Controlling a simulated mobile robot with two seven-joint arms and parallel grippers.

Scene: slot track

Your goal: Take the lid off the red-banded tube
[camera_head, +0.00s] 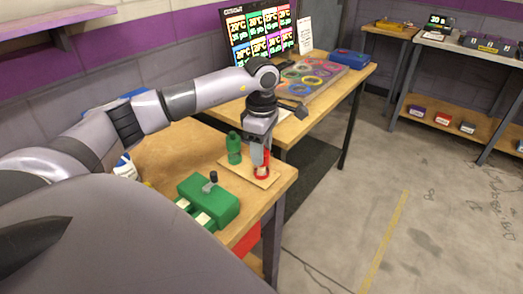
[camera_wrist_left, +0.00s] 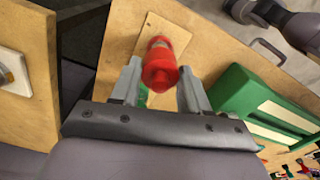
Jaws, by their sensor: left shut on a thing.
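My left gripper (camera_head: 264,166) points down over a small wooden plate (camera_head: 238,172) near the table's right edge. It is shut on the red lid (camera_wrist_left: 160,72), which shows between its two fingers in the left wrist view. More red shows just past the lid, low on the plate, and is taken to be the red-banded tube (camera_head: 261,174). The fingers and lid hide much of the tube, so I cannot tell whether lid and tube touch. A grey gripper, likely my right one (camera_wrist_left: 250,12), shows at the top right of the wrist view; its jaws are unclear.
A green bottle (camera_head: 234,148) stands on the same plate, left of the gripper. A green box (camera_head: 208,203) with a dark knob lies nearer. A second table (camera_head: 362,76) with a tray of coloured rings (camera_head: 313,80) stands behind. Open floor lies to the right.

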